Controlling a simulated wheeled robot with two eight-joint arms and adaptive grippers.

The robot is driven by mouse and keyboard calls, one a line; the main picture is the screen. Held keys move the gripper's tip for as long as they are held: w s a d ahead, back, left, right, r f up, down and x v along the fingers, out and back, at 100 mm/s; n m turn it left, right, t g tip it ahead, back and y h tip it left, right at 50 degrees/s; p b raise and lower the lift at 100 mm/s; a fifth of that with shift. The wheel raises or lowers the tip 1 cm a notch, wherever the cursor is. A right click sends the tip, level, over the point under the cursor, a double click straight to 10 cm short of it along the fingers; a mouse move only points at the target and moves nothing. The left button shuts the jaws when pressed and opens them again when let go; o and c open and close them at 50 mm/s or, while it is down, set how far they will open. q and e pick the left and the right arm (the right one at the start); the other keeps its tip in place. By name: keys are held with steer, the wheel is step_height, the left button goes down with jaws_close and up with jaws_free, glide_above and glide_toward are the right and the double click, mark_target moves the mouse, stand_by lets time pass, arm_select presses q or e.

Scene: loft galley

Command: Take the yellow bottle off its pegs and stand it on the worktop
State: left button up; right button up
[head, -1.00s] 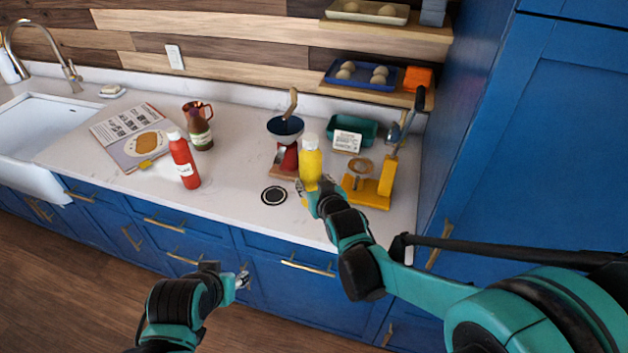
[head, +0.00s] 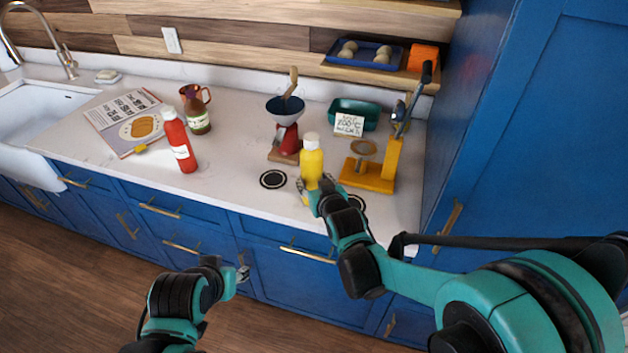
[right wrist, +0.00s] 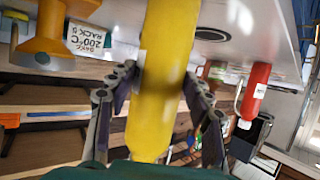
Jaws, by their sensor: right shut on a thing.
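The yellow bottle (head: 311,164) with a white cap stands upright in my right gripper (head: 316,186), over the front part of the worktop (head: 232,192). In the right wrist view the yellow bottle (right wrist: 160,75) fills the middle, with the fingers of my right gripper (right wrist: 162,92) shut on both sides of it. Its base runs out of that view, and I cannot tell whether it touches the worktop. I cannot make out any pegs. My left gripper (head: 242,274) is low in front of the drawers, away from the bottle; its jaws are too small to read.
A red bottle (head: 179,142), a brown-green bottle (head: 196,114) and an open book (head: 128,122) are at left. A red grinder (head: 286,135) and yellow press (head: 372,174) flank the bottle's back. Black discs (head: 273,179) lie on the worktop. A tall blue cabinet (head: 530,130) bounds the right.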

steer(key=o, duration=1.7)
steer(key=shift+s, duration=0.1)
steer(key=v, duration=1.2)
steer(key=s+d+f+m+g+h, duration=0.1)
steer(key=s+d+f+g, duration=0.1)
steer(key=s+d, duration=0.2)
steer(key=s+d+f+m+g+h, duration=0.1)
steer(key=s+d+g, duration=0.1)
steer(key=s+d, duration=0.3)
steer(key=s+d+f+m+g+h, duration=0.1)
steer(key=s+d+f+g, duration=0.1)
steer(key=s+d, duration=0.3)
steer(key=shift+s+d+f+h, duration=0.1)
steer(key=shift+s+f+h, duration=0.25)
steer(key=shift+s, duration=0.4)
